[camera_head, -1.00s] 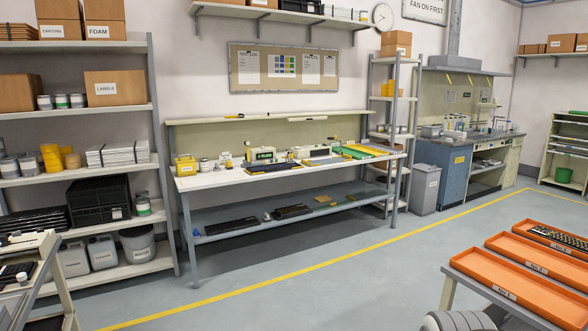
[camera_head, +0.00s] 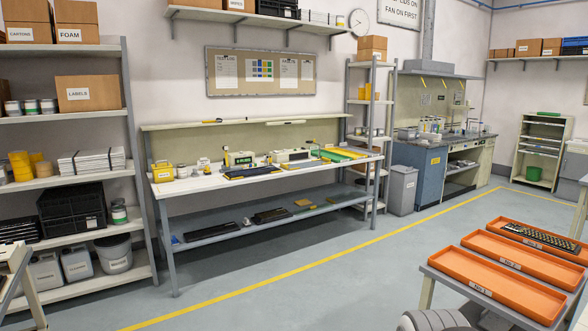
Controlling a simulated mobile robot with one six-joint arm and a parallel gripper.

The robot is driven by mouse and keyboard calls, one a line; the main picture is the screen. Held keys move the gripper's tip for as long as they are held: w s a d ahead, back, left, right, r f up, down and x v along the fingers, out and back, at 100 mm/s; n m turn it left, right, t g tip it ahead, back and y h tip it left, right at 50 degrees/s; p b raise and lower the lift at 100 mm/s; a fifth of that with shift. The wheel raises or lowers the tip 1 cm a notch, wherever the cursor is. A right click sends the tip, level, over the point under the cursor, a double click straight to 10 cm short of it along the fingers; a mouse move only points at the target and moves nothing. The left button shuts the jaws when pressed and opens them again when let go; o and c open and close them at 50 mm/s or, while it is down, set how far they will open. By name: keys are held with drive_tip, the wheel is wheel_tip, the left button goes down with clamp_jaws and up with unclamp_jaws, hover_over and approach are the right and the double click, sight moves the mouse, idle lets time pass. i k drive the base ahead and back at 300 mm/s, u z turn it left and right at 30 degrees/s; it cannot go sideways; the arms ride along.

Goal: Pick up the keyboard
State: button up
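A dark keyboard with light keys (camera_head: 541,240) lies in the farthest of three orange trays, at the right of the head view. A dark keyboard-like object (camera_head: 250,172) lies on the white workbench (camera_head: 190,185). Two more dark keyboard-like objects, one on the left (camera_head: 209,232) and one on the right (camera_head: 271,216), lie on the bench's lower shelf. They are too small to make out keys. My gripper is not in view; only a grey rounded part, likely mine, shows at the bottom edge.
The nearest orange tray (camera_head: 480,289) and the middle one (camera_head: 510,261) look empty, on a table at lower right. Shelving with boxes and tubs (camera_head: 62,185) stands left. The grey floor (camera_head: 300,270) between bench and tray table is clear, crossed by a yellow line.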

sight(253, 172)
drive_tip(key=u, duration=0.15)
drive_tip(key=i, duration=1.25)
drive_tip(key=u, duration=0.5)
drive_tip(key=i, duration=3.15)
drive_tip(key=z, duration=0.4)
drive_tip(key=i, duration=1.95)
drive_tip(key=z, duration=0.3)
